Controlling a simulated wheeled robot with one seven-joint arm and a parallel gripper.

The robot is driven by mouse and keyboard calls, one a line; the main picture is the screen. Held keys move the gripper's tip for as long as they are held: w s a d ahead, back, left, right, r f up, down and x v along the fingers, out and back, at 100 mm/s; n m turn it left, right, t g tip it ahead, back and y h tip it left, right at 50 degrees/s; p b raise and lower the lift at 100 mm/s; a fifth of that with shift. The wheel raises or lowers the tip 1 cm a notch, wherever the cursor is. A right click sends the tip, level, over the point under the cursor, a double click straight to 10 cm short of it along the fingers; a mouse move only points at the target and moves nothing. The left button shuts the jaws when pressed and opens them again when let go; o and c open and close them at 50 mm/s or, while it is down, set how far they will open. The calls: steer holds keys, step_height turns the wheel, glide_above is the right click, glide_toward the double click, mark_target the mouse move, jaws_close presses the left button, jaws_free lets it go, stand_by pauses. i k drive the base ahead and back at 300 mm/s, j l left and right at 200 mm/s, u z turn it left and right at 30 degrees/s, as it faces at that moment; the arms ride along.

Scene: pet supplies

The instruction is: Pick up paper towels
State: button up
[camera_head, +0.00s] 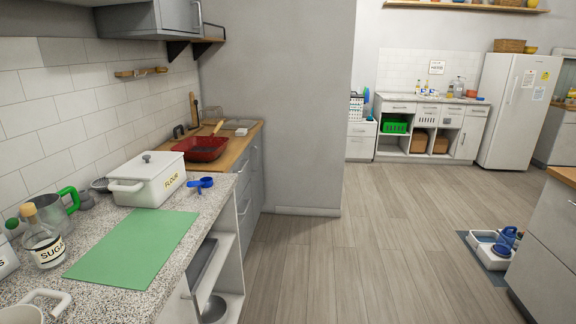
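I cannot make out any paper towels for certain. A small white and blue item (356,106) stands on the low white cabinet by the far wall, too small to identify. My gripper and arm are not in view.
A granite counter (105,222) on the left holds a green mat (135,246), a white flour box (149,180) and a sugar jar (43,243). A red pan (200,148) sits beyond. A white fridge (517,110) stands far right. A pet feeder (486,250) is on the floor. The middle floor is clear.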

mark_target(240, 131)
steer(key=i, duration=0.9)
steer(key=i+u, duration=0.1)
steer(key=i, duration=0.85)
steer(key=i+l+u, duration=0.2)
steer(key=i+u, duration=0.25)
steer(key=i+l+u, duration=0.45)
steer(key=i, duration=0.2)
steer(key=i+l+u, duration=0.5)
steer(key=l+u, duration=0.25)
steer(key=u, duration=0.2)
steer(key=l+u, duration=0.25)
steer(key=u, duration=0.15)
steer(key=i, duration=0.05)
